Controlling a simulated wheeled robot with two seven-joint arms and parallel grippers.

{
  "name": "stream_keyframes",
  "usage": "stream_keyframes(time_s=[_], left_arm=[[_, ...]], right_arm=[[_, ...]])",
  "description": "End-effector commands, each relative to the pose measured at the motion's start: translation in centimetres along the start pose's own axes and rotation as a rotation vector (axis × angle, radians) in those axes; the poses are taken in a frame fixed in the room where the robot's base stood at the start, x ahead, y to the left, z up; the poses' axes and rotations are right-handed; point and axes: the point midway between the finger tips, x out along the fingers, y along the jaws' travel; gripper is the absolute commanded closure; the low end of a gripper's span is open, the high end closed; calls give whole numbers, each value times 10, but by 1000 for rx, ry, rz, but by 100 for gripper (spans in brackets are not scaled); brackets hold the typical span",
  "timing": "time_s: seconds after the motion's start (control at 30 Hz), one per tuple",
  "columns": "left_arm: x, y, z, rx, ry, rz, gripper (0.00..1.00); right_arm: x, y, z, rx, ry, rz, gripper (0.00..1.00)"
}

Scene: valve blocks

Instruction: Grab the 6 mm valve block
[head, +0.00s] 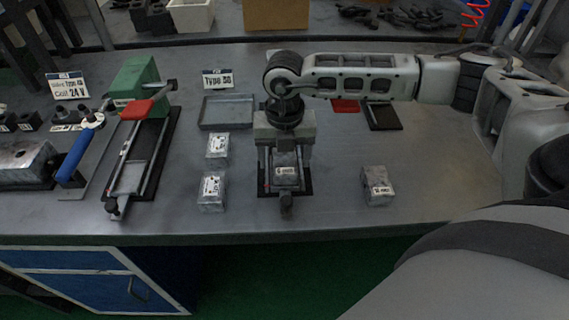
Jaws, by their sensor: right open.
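A grey metal block (288,173) with a white label that seems to read 6 mm sits on a dark fixture (300,190) at the middle of the bench. My right gripper (286,160) points down over it, open, with its fingers apart on the left and right of the block's far part. Whether the fingers touch it I cannot tell. Similar labelled blocks stand on the bench: two at left, the far one (218,147) and the near one (212,190), and one at right (377,185). Their labels are too small to read surely. My left gripper is not in view.
A shallow grey tray (226,112) lies behind the left blocks, near a Type 30 sign (218,79). A green clamp press (137,82) with a red handle stands at left. The bench (340,222) is clear along its front edge.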

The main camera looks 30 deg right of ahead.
Motion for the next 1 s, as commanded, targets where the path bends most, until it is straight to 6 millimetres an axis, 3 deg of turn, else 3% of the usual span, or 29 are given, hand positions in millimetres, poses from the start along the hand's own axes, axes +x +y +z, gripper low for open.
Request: stream_keyframes(time_s=[0.17,0.4,0.47,0.73,1.0], left_arm=[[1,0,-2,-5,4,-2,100],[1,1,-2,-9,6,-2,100],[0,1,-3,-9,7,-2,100],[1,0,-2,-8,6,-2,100],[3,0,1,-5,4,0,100]], right_arm=[[0,0,0,0,0,0,29],[0,0,0,0,0,0,90],[-1,0,0,0,-1,2,96],[-9,1,1,0,-3,3,96],[-59,1,1,-1,-5,5,96]])
